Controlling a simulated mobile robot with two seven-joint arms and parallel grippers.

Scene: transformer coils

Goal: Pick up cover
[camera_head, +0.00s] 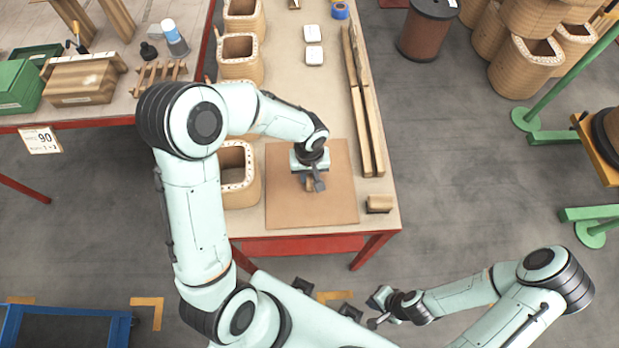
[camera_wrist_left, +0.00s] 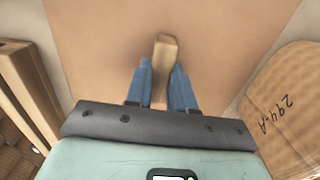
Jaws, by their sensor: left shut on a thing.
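The cover (camera_head: 285,205) is a flat brown square panel with a small wooden block as a handle (camera_wrist_left: 166,55) at its middle. It appears to lie flat near the front of the table; I cannot tell whether there is a gap under it. My left gripper (camera_head: 312,185) points down over the panel's middle. In the left wrist view its blue fingers (camera_wrist_left: 160,82) are shut on the handle, one on each side. My right gripper (camera_head: 377,309) hangs off the front of the table, away from the cover; its jaws are too small to read.
Open wooden coil forms (camera_head: 240,62) stand along the table's left side, one close beside the panel. White pieces (camera_head: 313,54) lie farther back.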

